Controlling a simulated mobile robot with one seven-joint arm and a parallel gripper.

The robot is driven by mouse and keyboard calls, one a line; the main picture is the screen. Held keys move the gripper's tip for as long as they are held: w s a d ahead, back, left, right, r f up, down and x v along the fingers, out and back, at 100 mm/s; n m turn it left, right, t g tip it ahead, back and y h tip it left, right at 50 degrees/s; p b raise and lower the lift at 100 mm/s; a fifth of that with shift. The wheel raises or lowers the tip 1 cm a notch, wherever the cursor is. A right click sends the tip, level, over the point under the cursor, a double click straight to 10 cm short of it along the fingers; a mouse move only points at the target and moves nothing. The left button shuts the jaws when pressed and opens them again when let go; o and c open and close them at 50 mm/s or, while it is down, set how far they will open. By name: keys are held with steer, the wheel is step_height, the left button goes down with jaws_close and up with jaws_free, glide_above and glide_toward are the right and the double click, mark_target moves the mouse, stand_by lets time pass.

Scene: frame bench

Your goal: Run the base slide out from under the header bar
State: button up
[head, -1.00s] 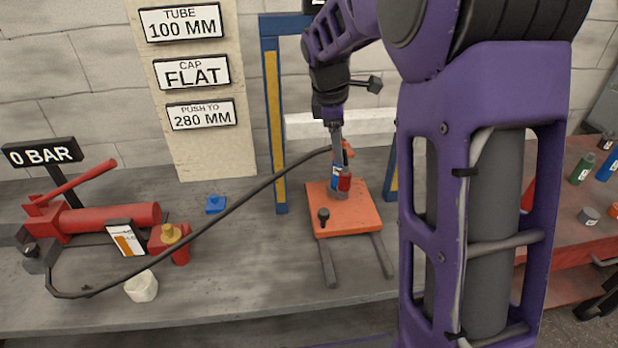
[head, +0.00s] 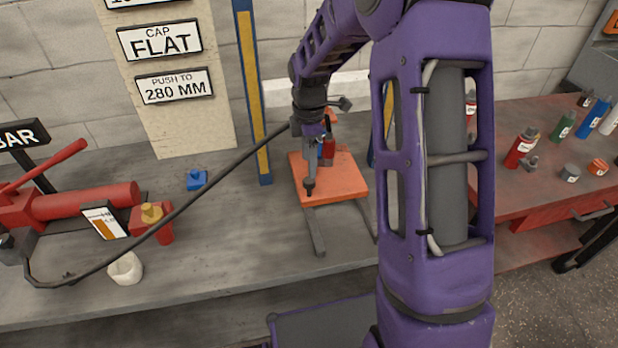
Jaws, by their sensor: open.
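The base slide is an orange plate (head: 342,186) on two dark rails (head: 315,232) on the bench. Its black knob (head: 309,188) stands near the front left corner. A blue and yellow frame post (head: 253,100) rises left of the plate. The header bar is out of view above.
A black hose (head: 190,208) runs from the red hand pump (head: 85,200) toward the cylinder. Bare bench lies in front of the rails. A red cart (head: 530,190) with bottles stands at right.

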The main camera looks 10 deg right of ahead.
mark_target(309, 180)
step_height(309, 180, down, 6)
steer(key=shift+r+b, duration=0.1)
steer(key=shift+b, duration=0.2)
jaws_close()
stand_by(1.3)
